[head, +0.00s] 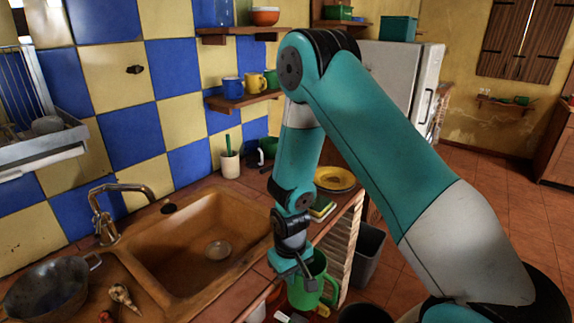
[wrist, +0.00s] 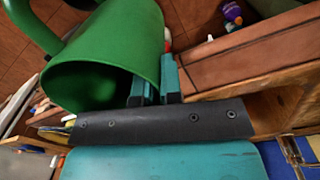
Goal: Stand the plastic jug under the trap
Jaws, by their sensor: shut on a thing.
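The plastic jug is a large green jug (head: 318,283) with a side handle. In the head view it is upright just off the counter's front edge. In the wrist view the jug (wrist: 112,50) shows its open mouth toward the camera and its handle at upper left. My gripper (head: 290,268) is shut on the jug's rim, and its fingers (wrist: 157,85) show at the right side of the mouth. The jug's base is hidden in the head view. I cannot make out the trap in either view.
The brown sink (head: 205,250) is set in the tiled counter, with a tap (head: 105,215) and a pan (head: 45,288) at left. A grey bin (head: 365,255) stands beyond the jug. The counter's edge (wrist: 255,60) is close right of my fingers. Open floor (head: 480,160) lies at right.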

